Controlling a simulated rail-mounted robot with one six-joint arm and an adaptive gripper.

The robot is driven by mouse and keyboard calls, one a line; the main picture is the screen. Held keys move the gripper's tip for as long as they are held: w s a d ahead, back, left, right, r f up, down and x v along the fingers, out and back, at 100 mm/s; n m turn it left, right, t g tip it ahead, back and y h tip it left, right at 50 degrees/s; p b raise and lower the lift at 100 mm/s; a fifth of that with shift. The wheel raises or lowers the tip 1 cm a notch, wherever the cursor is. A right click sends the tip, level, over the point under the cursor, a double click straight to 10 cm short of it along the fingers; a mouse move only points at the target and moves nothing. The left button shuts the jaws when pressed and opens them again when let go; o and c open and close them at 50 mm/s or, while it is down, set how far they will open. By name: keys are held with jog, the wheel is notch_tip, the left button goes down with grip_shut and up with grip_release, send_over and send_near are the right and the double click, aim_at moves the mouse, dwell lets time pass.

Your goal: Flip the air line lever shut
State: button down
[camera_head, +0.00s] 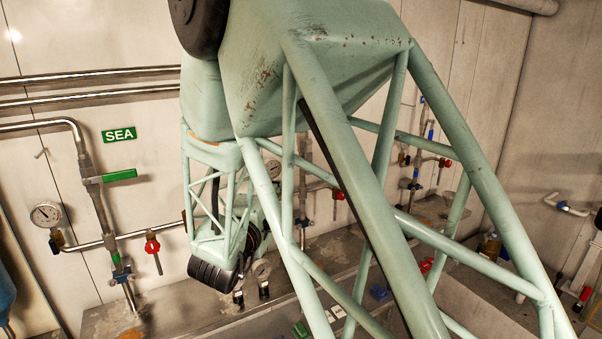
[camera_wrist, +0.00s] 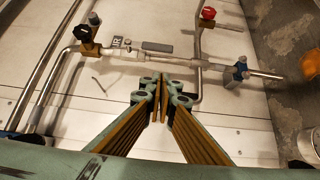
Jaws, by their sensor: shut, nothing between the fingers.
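In the wrist view my gripper (camera_wrist: 161,84) is shut and empty, its fingertips together in front of the wall. Just beyond the tips a pipe crosses the picture. A flat grey bar (camera_wrist: 157,46) lies along this pipe, apart from the tips; it looks like a lever handle. A small label (camera_wrist: 117,41) beside it is too small to read for sure, so I cannot confirm which part is the air line lever. In the head view my own arm hides the gripper's fingertips and part of the wall behind.
The wrist view shows a red knob (camera_wrist: 208,13), a blue-handled fitting (camera_wrist: 240,72) and a dark knob (camera_wrist: 82,33) around the pipe. The head view shows a green SEA sign (camera_head: 119,134), a green lever (camera_head: 119,175), a red valve (camera_head: 152,246) and a gauge (camera_head: 45,215).

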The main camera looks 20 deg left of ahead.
jog(key=shift+w, duration=0.2)
jog(key=w+d+b, duration=0.2)
jog(key=w, duration=1)
jog(key=shift+w, duration=0.3)
jog(key=shift+b, duration=0.35)
dwell(0.4)
jog(key=shift+f, duration=0.1)
